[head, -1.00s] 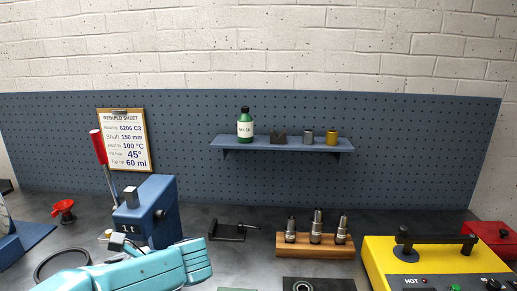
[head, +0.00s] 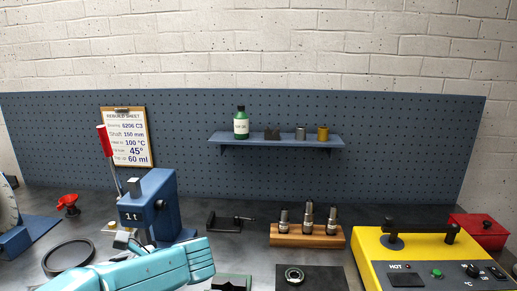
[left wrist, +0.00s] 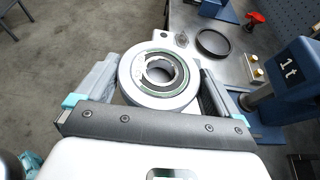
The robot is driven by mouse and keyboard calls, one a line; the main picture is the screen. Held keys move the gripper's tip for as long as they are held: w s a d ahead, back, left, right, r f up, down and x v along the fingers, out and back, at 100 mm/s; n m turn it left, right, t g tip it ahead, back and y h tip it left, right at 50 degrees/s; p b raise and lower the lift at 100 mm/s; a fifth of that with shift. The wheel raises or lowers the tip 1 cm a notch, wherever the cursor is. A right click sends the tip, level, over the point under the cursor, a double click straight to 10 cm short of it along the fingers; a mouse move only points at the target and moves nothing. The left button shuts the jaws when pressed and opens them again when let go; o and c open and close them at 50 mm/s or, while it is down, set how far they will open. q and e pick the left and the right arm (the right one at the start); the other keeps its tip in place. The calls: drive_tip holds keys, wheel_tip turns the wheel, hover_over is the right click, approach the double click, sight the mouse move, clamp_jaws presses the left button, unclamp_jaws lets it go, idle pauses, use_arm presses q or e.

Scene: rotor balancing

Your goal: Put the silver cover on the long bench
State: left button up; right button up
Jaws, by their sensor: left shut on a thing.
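The silver cover (left wrist: 160,102) is a round ring with a central hole and a small tab on its far side. It shows in the left wrist view, held between the two fingers of my left gripper (left wrist: 157,78). The cover appears in front of the bench's edge, with floor visible to its left. The long bench (head: 225,195) has a dark grey top and runs below the pegboard in the head view. My left arm crosses the lower left of that view; its gripper and the cover are not visible there. My right gripper is in neither view.
A wooden block (head: 305,238) holds metal tools. A yellow heater (head: 420,262) occupies the right. Some bare benchtop lies between them.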

use_arm(q)
drive_tip(key=s+d+f+m+t+h, duration=0.2)
drive_tip(key=d+f+m+t, duration=0.1)
drive_tip(key=f, duration=0.6)
drive_tip(key=s+d+f+m+t+h, duration=0.2)
drive_tip(key=d+f+m+t, duration=0.2)
drive_tip(key=f, duration=0.5)
drive_tip(key=s+d+f+m+t+h, duration=0.2)
drive_tip(key=d+f+m+t, duration=0.1)
drive_tip(key=f, duration=0.6)
drive_tip(key=shift+s+d+f+m+t+h, duration=0.15)
drive_tip(key=shift+s+d+m+t+h, duration=0.2)
drive_tip(key=shift+m, duration=0.25)
